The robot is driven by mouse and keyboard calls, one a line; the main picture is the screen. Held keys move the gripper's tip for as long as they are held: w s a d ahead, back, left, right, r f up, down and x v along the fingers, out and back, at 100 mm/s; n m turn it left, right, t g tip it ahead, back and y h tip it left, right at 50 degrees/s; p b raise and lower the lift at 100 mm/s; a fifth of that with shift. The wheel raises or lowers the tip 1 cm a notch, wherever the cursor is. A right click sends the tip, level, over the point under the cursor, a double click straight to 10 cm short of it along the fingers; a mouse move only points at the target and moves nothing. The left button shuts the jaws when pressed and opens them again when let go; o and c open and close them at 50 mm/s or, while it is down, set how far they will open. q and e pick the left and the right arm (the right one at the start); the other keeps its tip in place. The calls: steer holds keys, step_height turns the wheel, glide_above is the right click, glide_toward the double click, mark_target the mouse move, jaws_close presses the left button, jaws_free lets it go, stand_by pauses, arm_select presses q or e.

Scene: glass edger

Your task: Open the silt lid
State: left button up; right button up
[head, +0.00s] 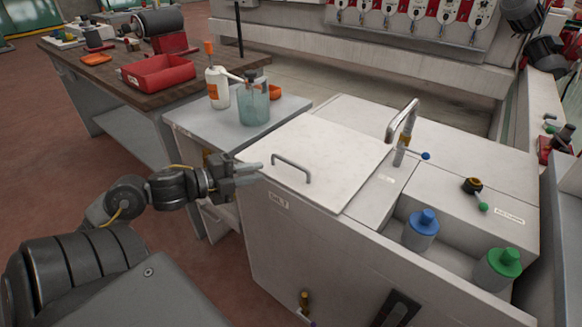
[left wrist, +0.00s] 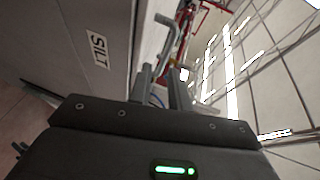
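The silt lid (head: 325,150) is a flat white panel lying shut on top of the white cabinet, with a grey bar handle (head: 291,167) near its front left edge. A SILT label (head: 278,201) is on the cabinet front below it and also shows in the left wrist view (left wrist: 100,50). My left gripper (head: 257,173) is at the lid's left front corner, just left of the handle. Its two fingers (left wrist: 160,84) are apart with nothing held between them. The handle (left wrist: 172,42) shows just beyond the fingertips. My right gripper is out of view.
A side table left of the cabinet holds a white bottle (head: 217,88) and a clear blue-green jug (head: 254,103). A curved tap (head: 404,130) stands right of the lid. Blue-capped (head: 421,229) and green-capped (head: 497,268) containers sit in a front right recess.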

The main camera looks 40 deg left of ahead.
mark_target(291, 162)
arm_select(q)
steer(key=shift+m, duration=0.6)
steer(key=shift+d+r+x, duration=0.15)
steer(key=shift+r+x, duration=0.05)
steer(key=shift+x, duration=1.55)
steer(key=shift+d+r+x, duration=0.2)
steer(key=shift+x, duration=1.55)
steer(key=shift+d+r+x, duration=0.15)
steer(key=shift+x, duration=1.65)
steer(key=shift+h, duration=0.4)
jaws_close()
